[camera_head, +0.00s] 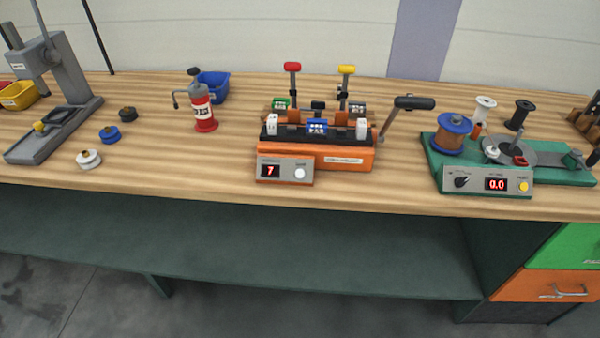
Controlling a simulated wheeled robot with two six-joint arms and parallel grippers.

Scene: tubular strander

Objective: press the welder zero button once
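The orange welder (340,157) stands in the middle of the wooden bench. At its front left is a grey control box (285,180) with a red display (270,171) that reads 7. A round white button (300,174) sits to the right of the display, with a small label above it that is too small to read surely. A red-knobbed lever (292,68) and a yellow-knobbed lever (346,70) rise behind the welder, and a black-handled lever (412,103) leans out at its right. Neither of my grippers is in view.
A green winding device (436,172) with a 0.0 display and yellow button stands right. A red oil can (204,114) and blue bin (213,86) stand left of the welder. A grey press stand (60,85) and small spools (110,134) are farther left. The bench's front strip is clear.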

